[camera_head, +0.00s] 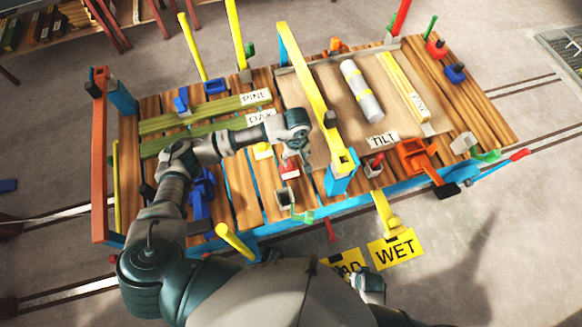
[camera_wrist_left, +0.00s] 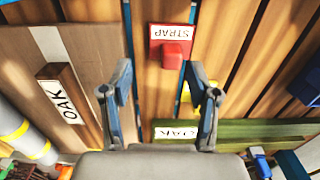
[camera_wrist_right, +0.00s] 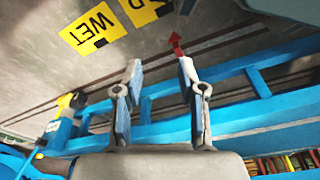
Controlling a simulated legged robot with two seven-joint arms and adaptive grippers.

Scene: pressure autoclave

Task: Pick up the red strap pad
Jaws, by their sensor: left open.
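The red strap pad (camera_wrist_left: 172,33) lies on the wooden slats in the left wrist view, with a white STRAP label and a raised red block (camera_wrist_left: 173,55) on it. In the head view the pad (camera_head: 289,168) is partly covered by my left gripper (camera_head: 293,155). My left gripper (camera_wrist_left: 158,72) points down over the slats, open and empty, with the pad ahead of its fingertips and a little right of centre in the wrist view. My right gripper (camera_wrist_right: 160,66) is open and empty, off the front side of the deck above the floor.
A yellow post (camera_head: 303,75) and its blue bracket (camera_head: 342,180) stand just right of my left gripper. Green OAK (camera_head: 190,133) and PINE (camera_head: 195,113) boards lie left. A silver cylinder (camera_head: 360,90) lies on the tan panel. A yellow WET sign (camera_head: 391,249) is in front.

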